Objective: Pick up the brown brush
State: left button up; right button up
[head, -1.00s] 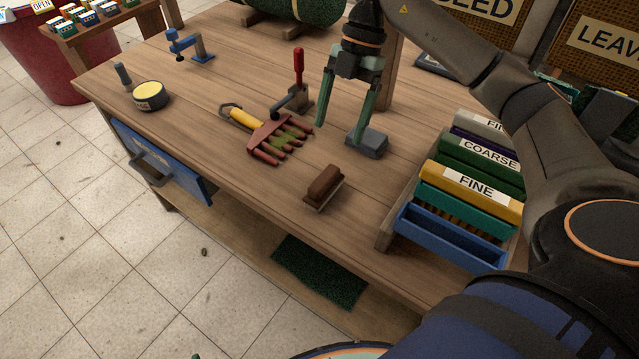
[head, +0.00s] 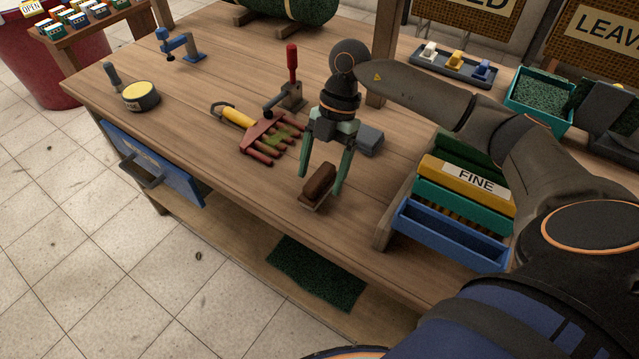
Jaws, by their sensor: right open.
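The brown brush (head: 319,181) lies on the wooden workbench (head: 200,110) near its front edge, with a dark brown top and a paler strip beneath. My right gripper (head: 319,192) is open, pointing down, with its green fingers on either side of the brush in the picture. I cannot tell whether the fingers touch it. My left gripper is not in view.
A grey block (head: 370,140) is just behind the gripper. A rack of coloured trays (head: 453,208) stands right. Bench space left of the brush is clear.

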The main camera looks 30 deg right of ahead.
jog(key=shift+x, duration=0.95)
jog(key=shift+r, duration=0.1)
grip_shut()
